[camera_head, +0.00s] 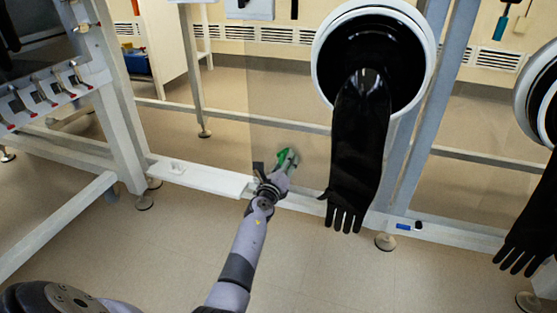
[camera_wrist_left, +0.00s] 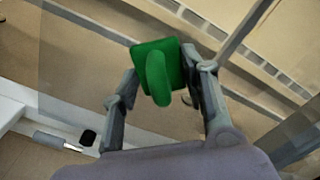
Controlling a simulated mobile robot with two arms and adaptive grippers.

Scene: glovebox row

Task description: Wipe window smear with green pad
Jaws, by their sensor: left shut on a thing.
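My left gripper (camera_head: 275,172) reaches low in front of the clear window panel (camera_head: 288,110), left of a hanging black glove. It is shut on the green pad (camera_head: 287,158). In the left wrist view the green pad (camera_wrist_left: 158,65) shows a square plate with a rounded handle, between the two fingers of my left gripper (camera_wrist_left: 165,95). I cannot tell whether the pad touches the window. No smear stands out clearly on the window. My right gripper is not in view.
A black glove (camera_head: 358,140) hangs from a white round port (camera_head: 325,60) right of my gripper. Another glove (camera_head: 530,220) hangs at the right edge. A pale lower rail (camera_head: 205,178) runs below the window. A rack (camera_head: 50,90) stands at left. Foreground floor is clear.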

